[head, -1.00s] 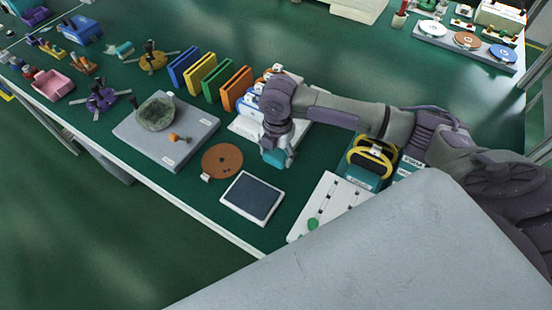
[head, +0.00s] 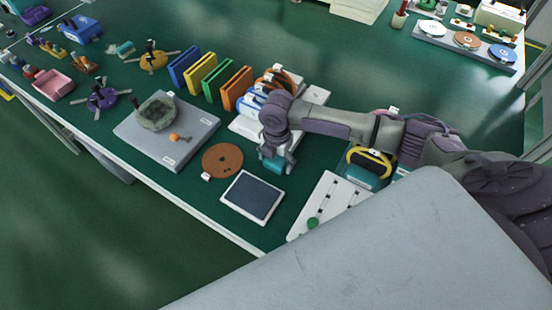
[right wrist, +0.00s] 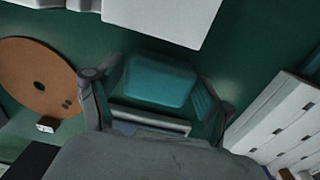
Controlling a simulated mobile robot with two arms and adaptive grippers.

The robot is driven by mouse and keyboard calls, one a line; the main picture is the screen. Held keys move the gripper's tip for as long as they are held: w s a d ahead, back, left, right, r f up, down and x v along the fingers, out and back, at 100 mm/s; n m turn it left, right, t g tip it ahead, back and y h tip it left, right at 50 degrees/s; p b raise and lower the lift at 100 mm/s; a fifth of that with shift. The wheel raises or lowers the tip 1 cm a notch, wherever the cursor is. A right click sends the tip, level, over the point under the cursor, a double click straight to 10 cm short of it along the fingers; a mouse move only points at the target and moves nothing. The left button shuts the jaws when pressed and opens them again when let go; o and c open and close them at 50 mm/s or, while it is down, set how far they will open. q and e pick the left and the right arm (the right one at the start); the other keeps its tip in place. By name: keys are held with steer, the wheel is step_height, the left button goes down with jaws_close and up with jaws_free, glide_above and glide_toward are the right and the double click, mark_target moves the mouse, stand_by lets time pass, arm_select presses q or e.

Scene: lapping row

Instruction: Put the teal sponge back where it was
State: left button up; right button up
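The teal sponge (right wrist: 160,80) shows in the right wrist view between the two fingers of my right gripper (right wrist: 158,95). Strips of green table show between the sponge and the fingers, so the gripper looks open around it. In the head view my right gripper (head: 276,162) points down at the table, right of the brown disc, and a teal patch of the sponge (head: 271,167) shows at its tips. The gripper hides most of the sponge there. Whether the sponge touches a finger is hard to tell. My left gripper is not in view.
The brown disc (head: 222,161) lies to the left, the dark-topped pad (head: 252,197) in front, the white slotted board (head: 333,200) to the right. A white rack (head: 241,129) stands just behind. A grey plate (head: 190,148) bears a round stone-like piece.

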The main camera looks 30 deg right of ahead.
mark_target(277, 160)
steer(key=shift+o, duration=0.4)
step_height(277, 160, up, 12)
steer(key=shift+r, duration=0.25)
steer(key=shift+s, duration=0.1)
stand_by(0.5)
